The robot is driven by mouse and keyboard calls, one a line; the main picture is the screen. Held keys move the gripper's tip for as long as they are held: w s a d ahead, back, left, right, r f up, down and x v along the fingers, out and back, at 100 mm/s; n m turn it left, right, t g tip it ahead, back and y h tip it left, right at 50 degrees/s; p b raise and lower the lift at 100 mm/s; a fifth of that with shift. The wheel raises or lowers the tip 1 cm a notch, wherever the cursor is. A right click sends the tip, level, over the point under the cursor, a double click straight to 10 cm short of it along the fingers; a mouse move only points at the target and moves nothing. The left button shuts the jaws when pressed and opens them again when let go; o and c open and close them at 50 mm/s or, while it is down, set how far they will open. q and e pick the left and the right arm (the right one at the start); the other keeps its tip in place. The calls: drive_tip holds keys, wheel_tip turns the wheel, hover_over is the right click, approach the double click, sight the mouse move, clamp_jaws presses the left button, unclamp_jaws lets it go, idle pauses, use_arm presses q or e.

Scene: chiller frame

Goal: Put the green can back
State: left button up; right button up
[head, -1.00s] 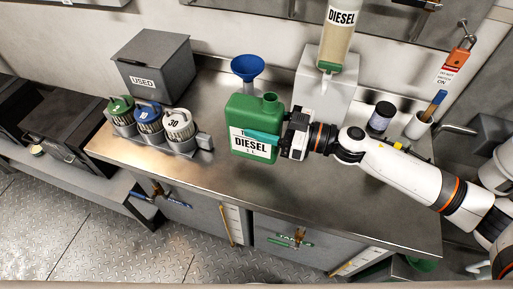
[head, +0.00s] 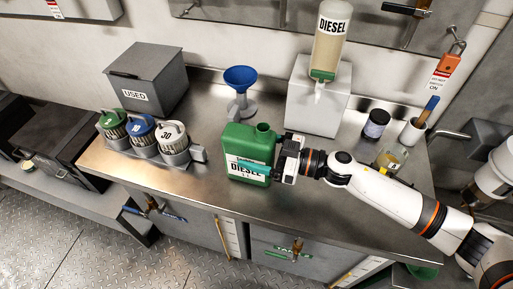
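The green can (head: 238,142), a flat jerrycan with a white DIESEL label, is upright over the front part of the steel bench. Whether its base touches the bench I cannot tell. My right gripper (head: 262,169) reaches in from the right and is shut on the can. One teal finger lies across the can's front, over part of the label; the other finger is hidden behind the can. My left gripper is not in view.
A blue funnel (head: 241,76) on a stand is behind the can. Three lidded containers (head: 143,127) stand left, before a USED box (head: 146,78). A DIESEL dispenser (head: 331,45) on a white block (head: 317,105), a dark jar (head: 375,125) and a cup (head: 412,132) are to the right.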

drive_tip(key=shift+r, duration=0.2)
drive_tip(key=b+v, duration=0.1)
drive_tip(key=v, duration=1.1)
drive_tip(key=shift+b, duration=0.4)
drive_tip(key=shift+f, duration=0.1)
